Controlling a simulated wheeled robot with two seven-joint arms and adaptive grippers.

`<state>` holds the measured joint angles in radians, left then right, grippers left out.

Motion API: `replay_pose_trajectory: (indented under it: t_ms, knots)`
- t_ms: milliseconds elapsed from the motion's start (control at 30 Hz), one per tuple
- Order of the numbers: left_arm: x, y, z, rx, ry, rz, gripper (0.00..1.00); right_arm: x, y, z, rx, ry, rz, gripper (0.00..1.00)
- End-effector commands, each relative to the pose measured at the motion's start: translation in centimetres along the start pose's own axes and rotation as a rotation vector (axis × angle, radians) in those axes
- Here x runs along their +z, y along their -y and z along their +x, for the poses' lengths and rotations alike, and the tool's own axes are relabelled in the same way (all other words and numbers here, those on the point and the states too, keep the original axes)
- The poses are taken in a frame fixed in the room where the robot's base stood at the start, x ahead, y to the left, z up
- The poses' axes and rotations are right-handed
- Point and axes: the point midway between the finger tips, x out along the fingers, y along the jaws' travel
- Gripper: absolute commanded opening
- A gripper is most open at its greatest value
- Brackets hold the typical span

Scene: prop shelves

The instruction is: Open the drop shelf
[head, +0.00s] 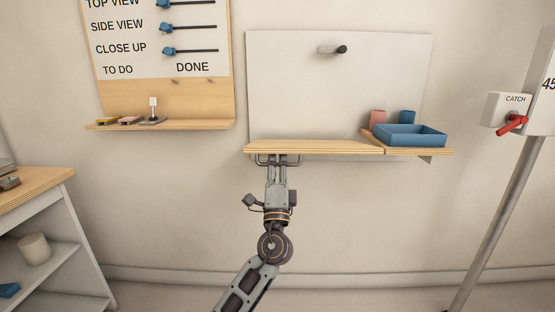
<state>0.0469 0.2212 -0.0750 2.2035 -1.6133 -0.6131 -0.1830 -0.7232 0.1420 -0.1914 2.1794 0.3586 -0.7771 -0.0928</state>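The drop shelf is a light wooden leaf (315,147) at the lower edge of a pale wall panel (290,85). The leaf looks about level, and its right end meets a smaller fixed wooden shelf (436,151). My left gripper (277,159) points up at the underside of the leaf, left of its middle, and appears to touch or nearly touch it. Its fingertips are partly hidden at the leaf's edge, so I cannot tell whether it is open or shut. My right gripper is not in view.
A blue tray (409,145), a pink block (378,117) and a blue cup (407,117) are at the fixed shelf. A dark peg (340,49) sticks out above. A post on the right bears a CATCH box (506,110) with a red lever (512,124). The leaf top looks clear.

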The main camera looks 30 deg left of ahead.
Motion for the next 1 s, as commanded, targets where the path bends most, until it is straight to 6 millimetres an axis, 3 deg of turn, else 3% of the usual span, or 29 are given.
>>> replay_pose_trajectory:
  t_ms: [1000]
  knots:
    - [0.0, 0.1, -9.7, -0.003, 0.0, 0.002, 0.32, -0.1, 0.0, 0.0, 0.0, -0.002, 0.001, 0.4]
